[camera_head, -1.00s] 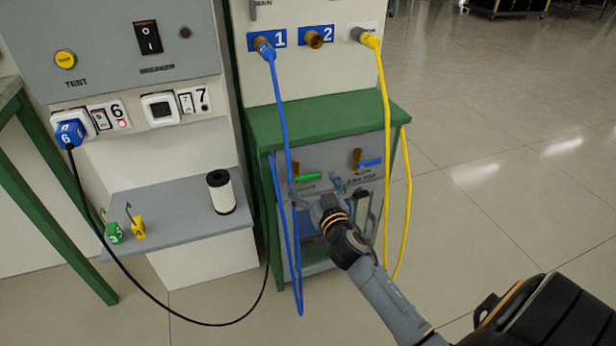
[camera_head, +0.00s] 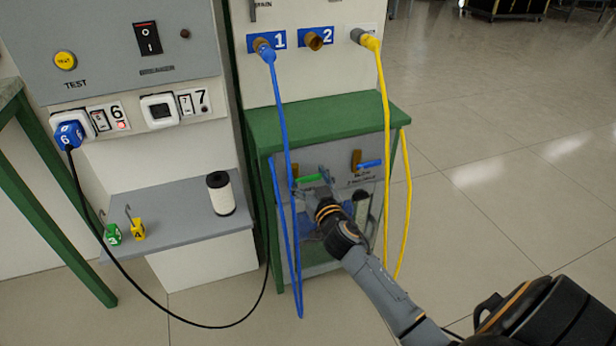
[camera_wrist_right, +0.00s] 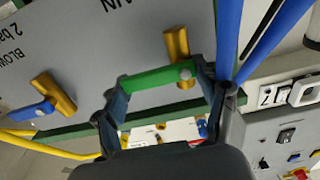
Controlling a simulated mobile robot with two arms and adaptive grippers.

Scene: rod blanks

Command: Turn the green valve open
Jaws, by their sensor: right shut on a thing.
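The green valve handle (camera_head: 312,178) is on the grey panel under the green-topped bench. It also shows in the wrist view (camera_wrist_right: 150,79), lying across the space between my two fingers. It joins a brass valve body (camera_wrist_right: 177,45) by a round pivot at one end. In the head view the handle lies roughly level. My right gripper (camera_head: 310,190) is at the panel, and in the wrist view (camera_wrist_right: 163,80) its fingers are shut on the two ends of the green handle. My left gripper is not in view.
A second valve with a blue handle (camera_head: 369,163) sits to the right on the panel. A blue hose (camera_head: 282,130) hangs close left of my gripper, and a yellow hose (camera_head: 386,130) hangs to the right. The green bench top (camera_head: 325,120) overhangs the panel.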

